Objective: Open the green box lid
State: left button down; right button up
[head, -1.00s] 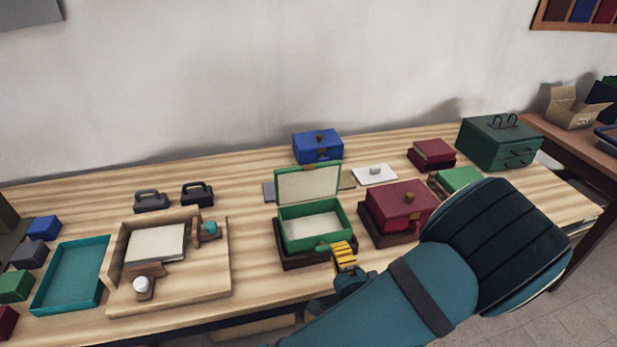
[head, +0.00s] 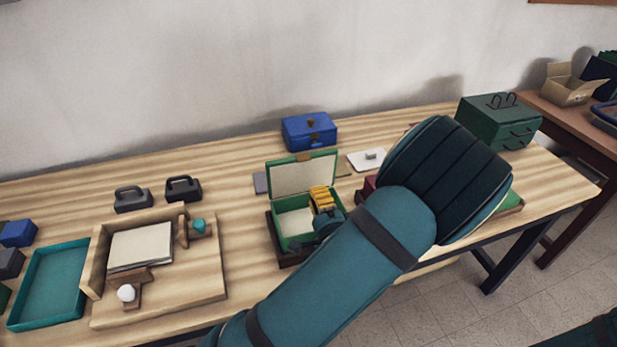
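The green box (head: 281,235) stands on a dark base on the wooden table. Its lid (head: 300,178) stands raised at the back, with its pale inner side facing me and a brown clasp on its top edge. The pale box floor shows in part. My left gripper (head: 321,197), with yellow fingers, is over the right part of the box opening, in front of the lid. I cannot tell whether its fingers touch the lid or whether they are open or shut. My arm hides the box's right front. My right gripper is out of view.
A blue box (head: 309,132) stands behind the lid, and a white plate with a knob (head: 366,160) lies to its right. A red box (head: 369,187) is mostly hidden by my arm. A wooden tray (head: 205,290) and a teal tray (head: 48,285) lie left.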

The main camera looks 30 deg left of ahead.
aim_at(306, 171)
pick_arm(q)
jog(key=x, duration=0.7)
jog(key=shift+b, duration=0.4)
jog(key=shift+r+p, duration=0.1)
jog(key=shift+p, duration=0.3)
jog(key=h+p, duration=0.1)
jog(key=p, duration=0.1)
jog(key=w+a+g+p, duration=0.1)
jog(key=p, duration=0.2)
jog(key=shift+r+h, duration=0.3)
jog(key=shift+h, duration=0.1)
jog(key=shift+w+a+f+g+h+p, duration=0.1)
jog(key=shift+a+f+g+h+p, duration=0.15)
jog(key=shift+p, duration=0.2)
jog(key=shift+d, duration=0.1)
